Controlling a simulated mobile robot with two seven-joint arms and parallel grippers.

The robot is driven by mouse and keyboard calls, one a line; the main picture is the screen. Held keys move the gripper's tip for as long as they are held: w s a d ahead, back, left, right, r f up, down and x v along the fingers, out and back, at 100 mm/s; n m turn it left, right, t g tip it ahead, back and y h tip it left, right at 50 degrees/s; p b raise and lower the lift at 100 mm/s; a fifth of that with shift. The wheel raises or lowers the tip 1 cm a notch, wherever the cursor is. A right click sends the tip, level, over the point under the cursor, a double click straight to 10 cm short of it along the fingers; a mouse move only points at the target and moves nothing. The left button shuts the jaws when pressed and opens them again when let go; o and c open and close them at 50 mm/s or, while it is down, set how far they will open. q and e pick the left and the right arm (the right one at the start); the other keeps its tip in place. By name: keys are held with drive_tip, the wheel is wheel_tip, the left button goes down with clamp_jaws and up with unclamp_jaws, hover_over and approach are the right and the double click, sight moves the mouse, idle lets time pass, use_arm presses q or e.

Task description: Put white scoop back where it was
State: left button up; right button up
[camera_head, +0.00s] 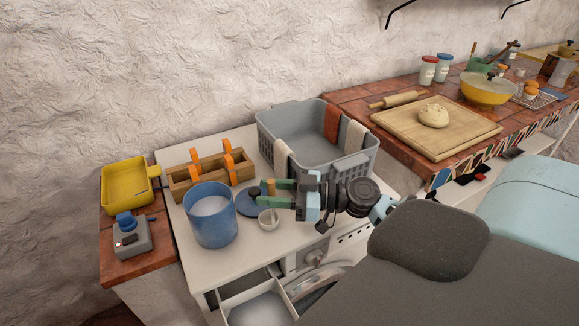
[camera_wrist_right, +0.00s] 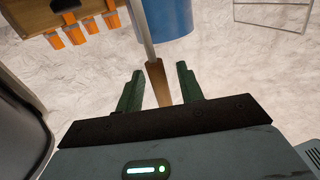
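The white scoop (camera_head: 268,222) is in front of my right gripper in the head view, just right of the blue tub. Its thin stem rises to a brown handle, which shows in the wrist view (camera_wrist_right: 158,82). My right gripper (camera_head: 268,190) has its green fingers around the handle; in the wrist view (camera_wrist_right: 159,85) they are apart, with a gap on each side of it. The blue tub (camera_head: 209,226) holds white powder. A dark blue round lid (camera_head: 248,207) lies beside it, partly hidden by the gripper. My left gripper is not in view.
A wooden caddy with orange handles (camera_head: 185,181) stands behind the tub. A grey laundry basket (camera_head: 300,136) stands behind my right gripper. A drawer (camera_head: 242,298) is open at the front of the white machine. A yellow tray (camera_head: 124,187) is at the left.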

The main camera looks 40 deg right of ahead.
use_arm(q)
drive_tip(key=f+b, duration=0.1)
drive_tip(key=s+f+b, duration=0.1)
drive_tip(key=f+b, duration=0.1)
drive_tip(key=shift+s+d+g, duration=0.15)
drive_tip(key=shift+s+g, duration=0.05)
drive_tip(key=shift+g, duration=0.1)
use_arm(e)
drive_tip(key=v, duration=1.2)
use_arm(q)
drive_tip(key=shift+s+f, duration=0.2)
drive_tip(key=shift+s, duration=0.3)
use_arm(e)
drive_tip(key=shift+r, duration=0.1)
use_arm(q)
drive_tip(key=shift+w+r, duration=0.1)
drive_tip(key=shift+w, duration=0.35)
